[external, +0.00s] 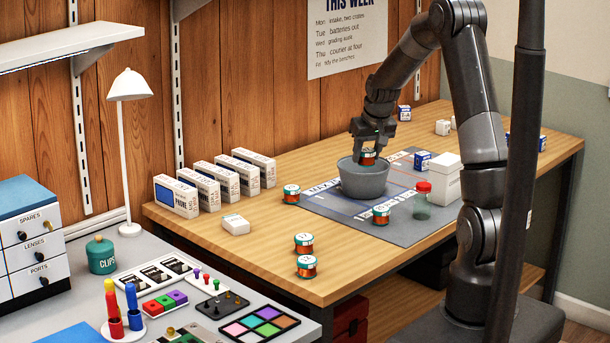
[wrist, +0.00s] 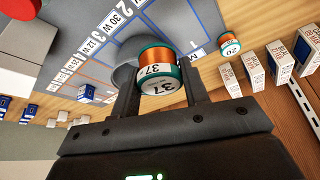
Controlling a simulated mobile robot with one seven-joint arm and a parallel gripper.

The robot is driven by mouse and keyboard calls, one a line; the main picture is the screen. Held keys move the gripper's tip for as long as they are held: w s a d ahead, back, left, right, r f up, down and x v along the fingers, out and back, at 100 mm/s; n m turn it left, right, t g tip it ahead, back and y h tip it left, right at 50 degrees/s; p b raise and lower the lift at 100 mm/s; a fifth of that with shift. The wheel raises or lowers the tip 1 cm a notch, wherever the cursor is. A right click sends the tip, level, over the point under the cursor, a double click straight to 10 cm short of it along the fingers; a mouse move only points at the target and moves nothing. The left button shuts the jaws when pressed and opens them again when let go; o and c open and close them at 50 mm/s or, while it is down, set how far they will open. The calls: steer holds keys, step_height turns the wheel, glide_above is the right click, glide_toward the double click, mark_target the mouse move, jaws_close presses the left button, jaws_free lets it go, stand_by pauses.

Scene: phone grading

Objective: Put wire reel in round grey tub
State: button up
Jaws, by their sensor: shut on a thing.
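A wire reel (wrist: 158,72) with copper winding, teal flanges and a white label reading 37 is held between the fingers of my gripper (wrist: 158,88). In the external view my gripper (external: 372,138) points down with the reel (external: 367,156) at the mouth of the round grey tub (external: 364,183). The tub stands on the grey mat. In the wrist view part of the tub (wrist: 124,74) shows behind the reel.
Other reels stand on the mat (external: 381,215), near the mat's left edge (external: 291,194) and at the table front (external: 304,243). A red-capped jar (external: 422,205) and a white box (external: 446,180) stand right of the tub. White phone boxes (external: 221,180) line the back left.

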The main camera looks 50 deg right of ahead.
steer(key=s+d+r+m, duration=0.1)
steer(key=s+d+r, duration=0.1)
steer(key=d, duration=0.4)
steer(key=s+d+r+m, duration=0.1)
steer(key=s+d+r, duration=0.1)
steer(key=d, duration=0.5)
glide_above(364, 178)
steer(key=w+d, duration=0.2)
step_height(364, 178, down, 7)
steer(key=shift+h, duration=0.4)
steer(key=shift+s+d+f, duration=0.1)
steer(key=shift+s+f, duration=0.05)
steer(key=shift+f, duration=0.9)
steer(key=shift+s+d+f, duration=0.1)
steer(key=shift+f, duration=0.95)
steer(key=shift+f, duration=0.55)
steer(key=o, duration=1)
steer(key=shift+c, duration=0.2)
